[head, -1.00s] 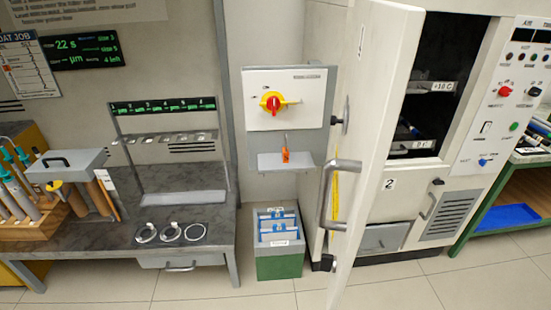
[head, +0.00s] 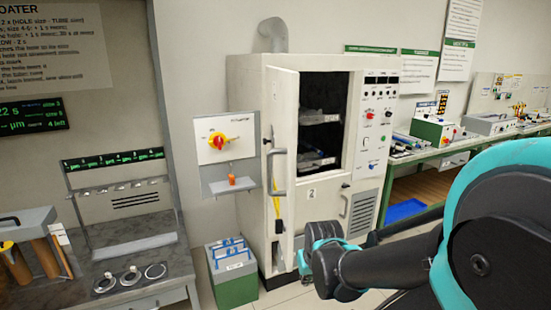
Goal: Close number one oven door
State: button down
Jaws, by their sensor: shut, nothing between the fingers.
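The oven (head: 362,205) is a tall cream cabinet against the wall. Its upper door (head: 285,110) stands open, swung out on the left side of the dark chamber (head: 326,95). The door's grey bar handle (head: 276,172) faces left. Shelves with small labels show inside the chamber. A lower door with a "2" plate (head: 311,194) looks closed. My teal and black arm reaches in from the right, and its links cover the oven's lower front. My gripper's fingers cannot be made out; they are hidden or out of view.
A workbench (head: 140,255) is at the left. A green-framed bench (head: 408,157) is at the right.

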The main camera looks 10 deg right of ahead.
aim_at(281, 85)
jog(key=k+j+z, duration=0.2)
jog(key=j, duration=0.25)
jog(key=k+j+z, duration=0.1)
jog(key=j+z, duration=0.15)
jog(key=j, duration=0.2)
jog(key=k+j+z, duration=0.2)
jog(key=j, duration=0.2)
